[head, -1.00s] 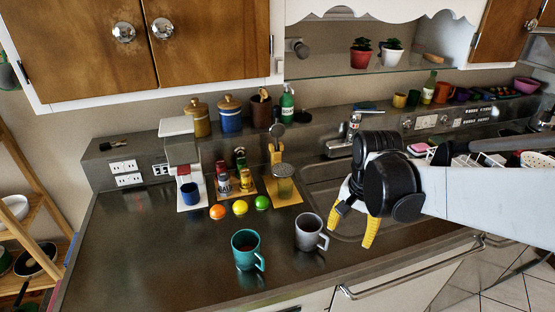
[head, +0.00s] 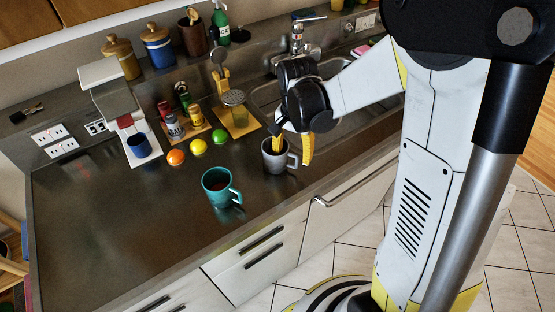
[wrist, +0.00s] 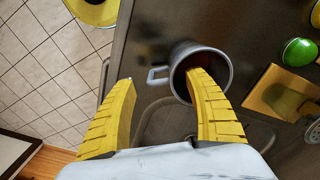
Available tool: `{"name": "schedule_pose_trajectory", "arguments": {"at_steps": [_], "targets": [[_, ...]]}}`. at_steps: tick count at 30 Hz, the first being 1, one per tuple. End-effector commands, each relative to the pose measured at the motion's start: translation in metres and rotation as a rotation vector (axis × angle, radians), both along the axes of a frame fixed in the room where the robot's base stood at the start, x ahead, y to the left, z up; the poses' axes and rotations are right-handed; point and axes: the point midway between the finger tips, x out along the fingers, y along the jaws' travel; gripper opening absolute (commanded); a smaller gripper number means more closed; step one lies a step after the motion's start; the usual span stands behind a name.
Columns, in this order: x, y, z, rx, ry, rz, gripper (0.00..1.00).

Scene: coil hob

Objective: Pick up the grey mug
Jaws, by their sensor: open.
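The grey mug (head: 269,162) stands upright on the dark counter near its front edge, with dark contents or a dark inside. It also shows in the wrist view (wrist: 223,58), its handle pointing left. My gripper (head: 293,153) is open at the mug, pointing down, with its two yellow fingers apart. In the wrist view my gripper (wrist: 160,79) has its right finger over or inside the mug's opening and its left finger outside, past the handle. The handle lies between the fingers. I cannot tell whether either finger touches the mug.
A teal mug (head: 217,190) stands to the left of the grey mug. An orange (head: 176,158), a lemon (head: 198,147) and a lime (head: 219,137) lie behind. The counter's left part is clear.

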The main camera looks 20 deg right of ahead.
Motion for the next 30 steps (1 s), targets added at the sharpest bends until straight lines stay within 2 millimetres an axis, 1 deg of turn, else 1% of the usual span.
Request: {"name": "schedule_pose_trajectory", "arguments": {"at_steps": [1,3,10,11,12,14,15,16,17,26,30], "targets": [[0.0004,-0.0001,-0.0120,0.000,0.000,0.000,0.62],[0.0004,-0.0001,-0.0193,0.000,0.000,0.000,0.62],[-0.0001,0.0000,-0.0202,0.000,0.000,0.000,0.62],[-0.0001,-0.0001,-0.0201,0.000,0.000,0.000,0.54],[-0.0001,0.0001,-0.0201,0.000,0.000,0.000,0.42],[0.0000,0.0000,-0.0200,0.000,0.000,0.000,0.23],[0.0000,0.0000,-0.0200,0.000,0.000,0.000,0.11],[0.0000,0.0000,-0.0200,0.000,0.000,0.000,0.02],[0.0000,0.0000,-0.0200,0.000,0.000,0.000,0.00],[0.0000,0.0000,-0.0194,0.000,0.000,0.000,0.00],[0.0001,-0.0001,-0.0162,0.000,0.000,0.000,0.00]]}}
